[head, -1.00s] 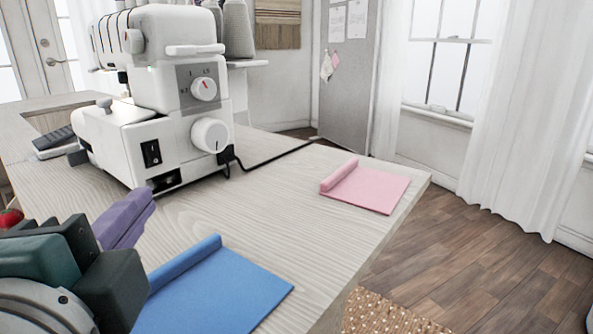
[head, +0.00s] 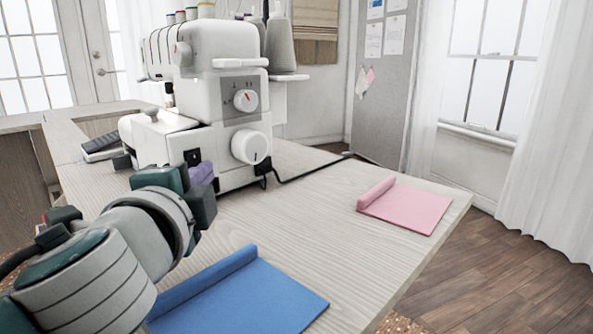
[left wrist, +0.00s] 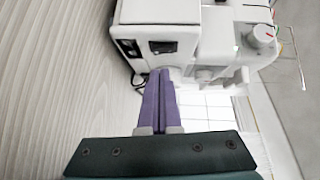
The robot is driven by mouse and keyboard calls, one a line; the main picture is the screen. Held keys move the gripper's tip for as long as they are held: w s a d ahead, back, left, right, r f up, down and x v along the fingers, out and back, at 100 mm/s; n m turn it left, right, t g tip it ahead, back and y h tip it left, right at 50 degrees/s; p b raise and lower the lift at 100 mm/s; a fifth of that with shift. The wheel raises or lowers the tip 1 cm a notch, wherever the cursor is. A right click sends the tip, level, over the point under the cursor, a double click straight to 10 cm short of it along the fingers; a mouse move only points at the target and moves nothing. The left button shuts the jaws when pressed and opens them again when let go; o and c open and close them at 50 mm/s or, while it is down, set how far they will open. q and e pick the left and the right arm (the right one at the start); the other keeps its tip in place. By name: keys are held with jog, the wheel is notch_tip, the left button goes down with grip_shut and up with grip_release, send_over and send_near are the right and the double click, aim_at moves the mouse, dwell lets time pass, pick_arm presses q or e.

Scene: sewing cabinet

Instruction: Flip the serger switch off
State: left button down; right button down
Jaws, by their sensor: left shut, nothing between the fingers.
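The white serger (head: 218,95) stands on the sewing table, with a dial and a round handwheel on its facing side. Its black rocker switch (head: 193,157) shows low on that side, just above my left gripper's fingers. In the left wrist view the switch (left wrist: 163,46) lies just beyond the fingertips; I cannot tell whether they touch it or which way the rocker is set. My left gripper (head: 203,172) is shut and empty, its purple fingers (left wrist: 160,72) together and pointing at the serger. The gripper hides the serger's lower front corner in the head view. My right gripper is not in view.
A folded blue cloth (head: 245,295) lies on the near table (head: 310,220), and a pink one (head: 410,208) lies farther right. A black cord (head: 305,170) runs from the serger across the table. Bare tabletop lies between the cloths.

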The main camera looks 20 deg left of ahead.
pick_arm(q)
jog(key=shift+w+a+f, duration=0.1)
jog(key=shift+w+a, duration=0.05)
jog(key=shift+a, duration=0.35)
jog(key=shift+w+a, duration=0.15)
jog(key=shift+a, duration=0.3)
jog(key=b, duration=0.1)
jog(key=f+b, duration=0.1)
jog(key=shift+a+m+t+b, duration=0.3)
jog(key=shift+b, duration=0.05)
jog(key=shift+r+p, duration=0.25)
jog(key=shift+p, duration=0.1)
jog(key=shift+s+d, duration=0.1)
jog(key=v, duration=0.9)
jog(key=shift+s+d, duration=0.25)
jog(key=shift+d, duration=0.05)
